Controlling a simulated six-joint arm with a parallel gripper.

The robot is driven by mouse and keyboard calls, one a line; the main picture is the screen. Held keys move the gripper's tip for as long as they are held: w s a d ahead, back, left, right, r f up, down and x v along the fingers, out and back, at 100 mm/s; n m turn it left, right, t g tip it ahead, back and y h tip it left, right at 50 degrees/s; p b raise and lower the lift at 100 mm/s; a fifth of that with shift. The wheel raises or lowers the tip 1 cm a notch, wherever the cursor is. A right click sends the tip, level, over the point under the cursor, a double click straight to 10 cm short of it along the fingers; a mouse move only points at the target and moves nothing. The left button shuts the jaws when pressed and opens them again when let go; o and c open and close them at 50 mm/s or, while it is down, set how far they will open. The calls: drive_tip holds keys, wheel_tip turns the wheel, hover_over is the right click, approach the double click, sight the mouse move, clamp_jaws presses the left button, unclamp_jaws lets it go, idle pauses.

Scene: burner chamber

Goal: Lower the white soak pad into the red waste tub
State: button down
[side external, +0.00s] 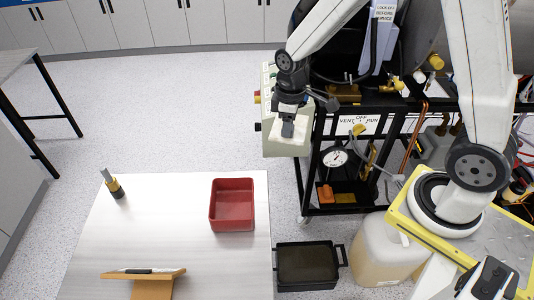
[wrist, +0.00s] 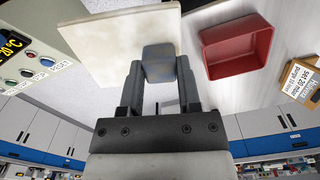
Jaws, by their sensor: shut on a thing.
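My gripper (side external: 288,116) is shut on the grey block-shaped grip of the white soak pad (side external: 297,128). It holds the pad in the air, beyond the table's right back corner in the side external view. In the wrist view my gripper (wrist: 159,85) has its fingers on either side of the grey grip, and the pad (wrist: 110,45) spreads out beyond it. The red waste tub (side external: 232,204) stands on the table's right part, open at the top, and looks empty. It also shows in the wrist view (wrist: 236,46), to the right of the pad and apart from it.
A brass-coloured fitting (side external: 116,188) and a small sign on a wooden stand (side external: 150,280) are on the table (side external: 170,220). A black tray (side external: 307,266) and a cloudy jug (side external: 375,255) stand right of the table. A control box (side external: 270,140) is behind the pad.

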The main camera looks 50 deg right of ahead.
drive_tip(key=w+a+n, duration=0.1)
drive_tip(key=a+n, duration=0.1)
drive_tip(key=a, duration=0.9)
drive_tip(key=n, duration=0.1)
hover_over(232, 210)
drive_tip(key=s+a, duration=0.2)
drive_tip(key=s, duration=0.1)
drive_tip(key=shift+w+f, duration=0.15)
drive_tip(key=shift+f, duration=1.15)
drive_tip(key=shift+w+f, duration=0.1)
drive_tip(key=shift+f, duration=1.2)
drive_tip(key=shift+f, duration=0.1)
drive_tip(key=shift+f, duration=3.1)
drive_tip(key=shift+f, duration=1.55)
drive_tip(key=shift+c, duration=1.1)
unclamp_jaws()
